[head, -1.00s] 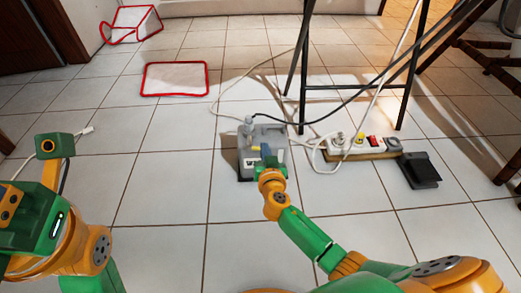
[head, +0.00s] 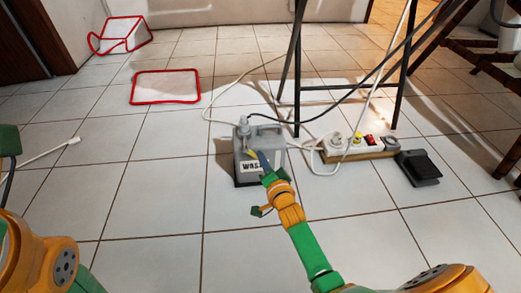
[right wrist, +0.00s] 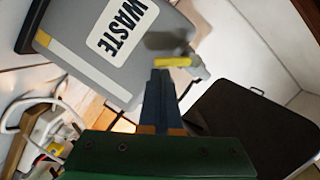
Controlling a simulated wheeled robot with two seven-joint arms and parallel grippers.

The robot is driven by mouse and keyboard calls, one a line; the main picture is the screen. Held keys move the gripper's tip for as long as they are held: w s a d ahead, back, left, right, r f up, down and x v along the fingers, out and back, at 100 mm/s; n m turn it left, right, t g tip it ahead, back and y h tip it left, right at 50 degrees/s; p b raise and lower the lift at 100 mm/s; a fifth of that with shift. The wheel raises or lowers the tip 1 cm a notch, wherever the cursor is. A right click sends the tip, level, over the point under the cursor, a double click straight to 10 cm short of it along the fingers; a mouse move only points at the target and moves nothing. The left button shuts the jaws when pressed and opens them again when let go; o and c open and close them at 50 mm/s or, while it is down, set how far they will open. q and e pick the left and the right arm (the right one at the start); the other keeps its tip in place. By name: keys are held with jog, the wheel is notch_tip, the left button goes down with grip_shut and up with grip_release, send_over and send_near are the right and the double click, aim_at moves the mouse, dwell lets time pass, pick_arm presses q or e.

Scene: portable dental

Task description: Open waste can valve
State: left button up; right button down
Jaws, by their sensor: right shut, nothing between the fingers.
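The grey waste can (head: 273,141) stands upright on the tiled floor, with a WASTE label on its front. A pale grey spout or valve piece (head: 243,127) sits at its top left in the head view. My right gripper (head: 258,153) is shut in front of the can, over part of the label, holding nothing. In the right wrist view the can (right wrist: 75,35) fills the upper left. A small yellow piece (right wrist: 173,62) and a blurred grey piece (right wrist: 168,42) are just past the fingertips (right wrist: 161,75); I cannot tell whether they touch.
A power strip (head: 362,149) with plugs and cables lies right of the can, with a black foot pedal (head: 418,168) beyond it. Dark stand legs (head: 298,75) rise behind. A red-edged frame (head: 165,87) lies at the back left. The front floor is clear.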

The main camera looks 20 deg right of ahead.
jog(key=m, duration=0.1)
jog(key=a+f+m, duration=0.1)
jog(key=m, duration=0.1)
jog(key=shift+w+f+t, duration=0.15)
jog(key=shift+f+t, duration=0.15)
jog(key=shift+t, duration=0.1)
jog(key=shift+a+f, duration=0.1)
dwell(0.6)
